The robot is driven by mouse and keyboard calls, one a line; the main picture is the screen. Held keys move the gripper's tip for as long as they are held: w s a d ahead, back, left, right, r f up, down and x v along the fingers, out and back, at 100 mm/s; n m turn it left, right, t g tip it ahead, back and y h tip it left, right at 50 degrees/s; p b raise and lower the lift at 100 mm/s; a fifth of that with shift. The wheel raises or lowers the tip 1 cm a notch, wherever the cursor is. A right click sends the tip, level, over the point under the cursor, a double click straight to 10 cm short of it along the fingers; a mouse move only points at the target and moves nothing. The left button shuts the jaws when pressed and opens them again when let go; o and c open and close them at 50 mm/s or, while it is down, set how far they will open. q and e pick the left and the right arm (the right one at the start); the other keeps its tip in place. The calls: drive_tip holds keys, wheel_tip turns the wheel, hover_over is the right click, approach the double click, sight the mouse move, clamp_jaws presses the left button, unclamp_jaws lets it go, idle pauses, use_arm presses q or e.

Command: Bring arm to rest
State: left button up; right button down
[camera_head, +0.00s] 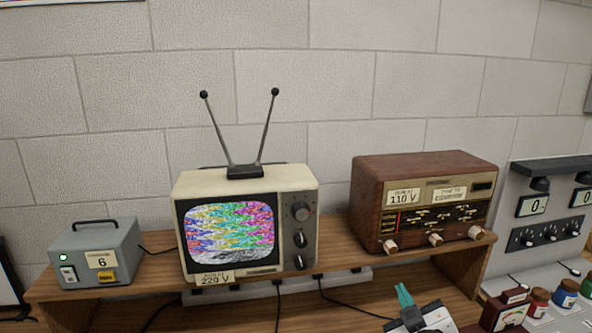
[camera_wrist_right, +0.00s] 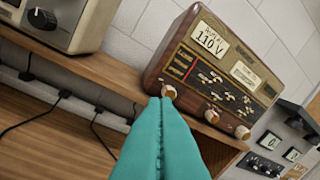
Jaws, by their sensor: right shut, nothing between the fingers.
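My right gripper (camera_head: 404,296) shows at the bottom of the head view, below the brown radio, with teal fingers pointing up. Its fingers are together with nothing between them, and the teal fingertips (camera_wrist_right: 160,102) fill the lower middle of the wrist view. In that view the tips overlap the radio's left knob; I cannot tell whether they touch it. In the head view the tips appear apart from the radio (camera_head: 365,197), below its knobs. The radio also shows in the wrist view (camera_wrist_right: 240,45). My left gripper is in neither view.
A cream television (camera_head: 190,185) with a coloured noisy picture and a grey box (camera_head: 130,240) stand on the wooden shelf (camera_head: 345,240). A grey panel (camera_head: 545,180) with meters stands at right. Jars (camera_head: 565,290) and a red meter (camera_head: 508,310) sit at lower right. Cables hang below the shelf.

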drive_tip(key=s+f+m+g+h, duration=0.1)
drive_tip(key=s+f+m+g, duration=0.2)
drive_tip(key=s+f+g, duration=0.75)
drive_tip(key=s+f+m+g, duration=0.1)
drive_tip(key=s+f+g, duration=0.1)
drive_tip(key=s+f, duration=0.6)
drive_tip(key=s+f+g, duration=0.2)
drive_tip(key=s+f, duration=0.1)
drive_tip(key=s, duration=0.9)
wheel_tip(320, 180, down, 29)
drive_tip(key=s+g+b, duration=0.1)
drive_tip(key=b, duration=0.1)
drive_tip(key=s+d+f+g+b, duration=0.1)
drive_tip(key=s+d+f+b, duration=0.1)
drive_tip(key=s+f, duration=1.4)
drive_tip(key=shift+s+d+f+y, duration=0.2)
drive_tip(key=shift+s+f+y, duration=0.15)
drive_tip(key=shift+f, duration=0.5)
drive_tip(key=shift+g, duration=0.25)
